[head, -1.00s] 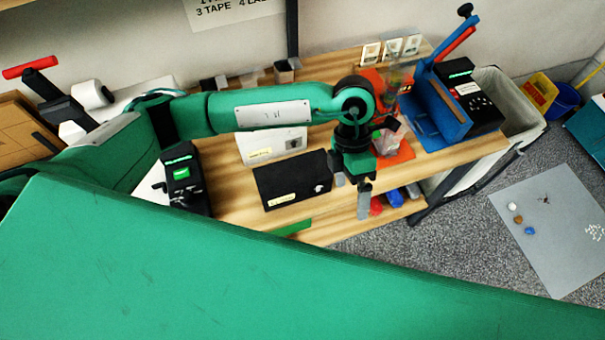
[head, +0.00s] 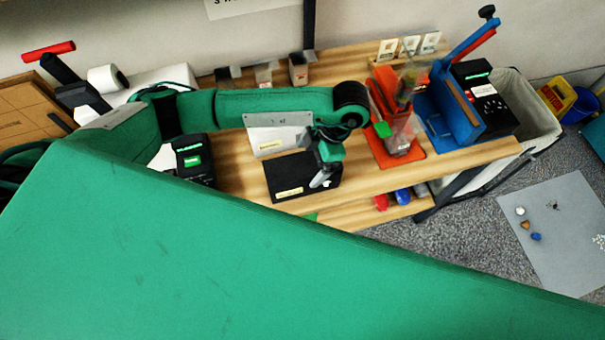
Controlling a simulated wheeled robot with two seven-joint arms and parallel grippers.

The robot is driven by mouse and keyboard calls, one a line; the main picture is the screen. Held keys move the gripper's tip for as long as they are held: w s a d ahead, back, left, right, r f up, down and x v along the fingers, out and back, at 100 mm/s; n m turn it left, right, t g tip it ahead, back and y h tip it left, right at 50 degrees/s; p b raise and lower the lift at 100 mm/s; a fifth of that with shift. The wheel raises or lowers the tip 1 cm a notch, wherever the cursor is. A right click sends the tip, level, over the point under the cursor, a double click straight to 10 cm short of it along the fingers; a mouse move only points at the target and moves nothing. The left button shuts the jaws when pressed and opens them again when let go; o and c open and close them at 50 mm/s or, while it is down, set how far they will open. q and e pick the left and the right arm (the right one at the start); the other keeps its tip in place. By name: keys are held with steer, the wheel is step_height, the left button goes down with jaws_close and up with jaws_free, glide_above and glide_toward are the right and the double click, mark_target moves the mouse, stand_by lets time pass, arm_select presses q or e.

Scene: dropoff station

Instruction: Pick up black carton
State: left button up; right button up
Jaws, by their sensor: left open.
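The black carton (head: 287,179) lies on the wooden table, near its front edge, with a small pale label on its front side. My left gripper (head: 319,180) is over the right part of the carton, pointing down, with its jaws open. The gripper hides some of the carton's right end. I cannot tell whether the fingers touch it. My right gripper is not in view.
A white carton (head: 274,139) stands just behind the black one. A black device with a green screen (head: 193,160) is to the left. An orange stand (head: 398,148) and a blue holder (head: 447,119) are to the right. A large green surface fills the foreground.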

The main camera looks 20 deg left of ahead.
mark_target(304, 164)
arm_select(q)
steer(key=shift+s+a+f, duration=0.2)
steer(key=shift+a+f, duration=0.05)
steer(key=shift+f, duration=0.4)
steer(key=shift+w+a+p+x, duration=0.15)
steer(key=shift+p+x, duration=0.55)
steer(key=shift+x, duration=0.4)
steer(key=shift+w+a+p+x, duration=0.1)
steer(key=shift+p+x, duration=0.6)
steer(key=shift+x, duration=0.4)
steer(key=shift+a+f, duration=0.15)
steer(key=shift+f, duration=0.2)
steer(key=shift+c, duration=0.2)
steer(key=c, duration=1.1)
